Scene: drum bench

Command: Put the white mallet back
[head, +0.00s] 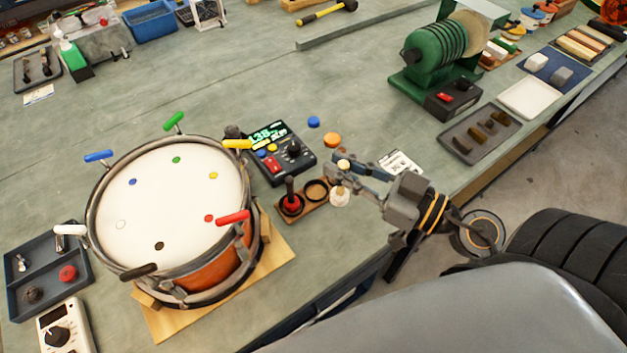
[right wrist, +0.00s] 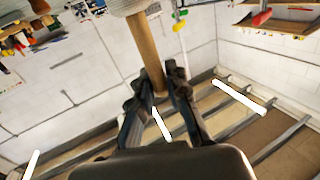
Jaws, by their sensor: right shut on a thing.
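My right gripper (head: 342,179) is shut on the white mallet. Its pale rounded head (head: 339,198) hangs below the fingers and the end of its handle shows above them. In the right wrist view the wooden handle (right wrist: 146,50) runs between the fingers to the white head (right wrist: 130,5) at the top edge. A small wooden holder (head: 303,207) lies just left of the mallet. My left gripper is not in view.
A drum (head: 160,200) with coloured keys stands on a wooden board left of the holder. A control box (head: 280,152) with a display sits behind the holder. Blue (head: 313,122) and orange (head: 332,139) discs lie behind the gripper. The bench edge is close in front.

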